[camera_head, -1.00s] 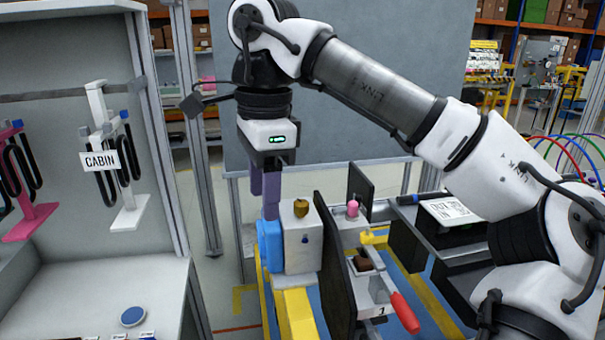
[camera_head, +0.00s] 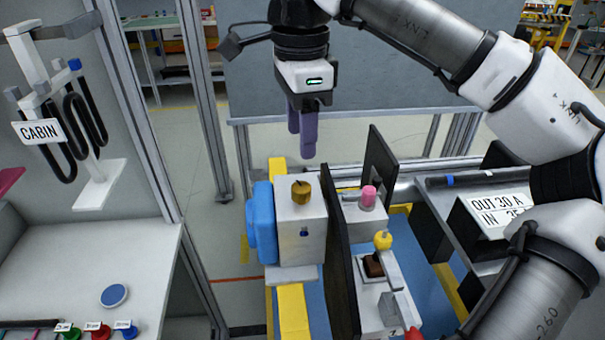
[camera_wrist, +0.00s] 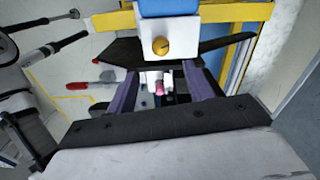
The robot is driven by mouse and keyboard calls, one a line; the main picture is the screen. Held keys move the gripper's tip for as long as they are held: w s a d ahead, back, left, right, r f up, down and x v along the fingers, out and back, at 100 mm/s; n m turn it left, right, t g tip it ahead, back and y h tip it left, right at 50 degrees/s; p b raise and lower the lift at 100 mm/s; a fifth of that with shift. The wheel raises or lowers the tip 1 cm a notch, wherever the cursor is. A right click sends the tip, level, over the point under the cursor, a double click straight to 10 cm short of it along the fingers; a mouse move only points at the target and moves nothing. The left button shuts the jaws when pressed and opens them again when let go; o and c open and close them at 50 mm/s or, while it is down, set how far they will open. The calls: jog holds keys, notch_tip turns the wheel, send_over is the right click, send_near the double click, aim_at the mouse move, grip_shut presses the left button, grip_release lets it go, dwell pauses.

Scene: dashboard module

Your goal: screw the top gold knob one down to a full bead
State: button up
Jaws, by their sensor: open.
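The gold knob (camera_head: 301,191) stands on top of the light grey box (camera_head: 300,232). In the wrist view the gold knob (camera_wrist: 160,46) shows near the top middle, beyond the fingers. My gripper (camera_head: 302,142) has purple fingers pointing down, and its tips appear above and behind the knob, apart from it. In the wrist view my gripper (camera_wrist: 161,88) is open, with a clear gap between its fingers. A pink knob lies in line with that gap, beyond the fingers. The knob's thread and any bead are too small to make out.
A blue part (camera_head: 262,222) is on the box's left side. Dark upright panels (camera_head: 339,255) stand to its right, near the pink knob (camera_head: 368,196) and a yellow knob (camera_head: 383,240). A white bench (camera_head: 80,270) is at left.

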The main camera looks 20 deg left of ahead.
aim_at(301, 186)
notch_tip(301, 186, down, 10)
jog(key=shift+w+p, duration=0.1)
jog(key=shift+p, duration=0.55)
jog(key=c, duration=1)
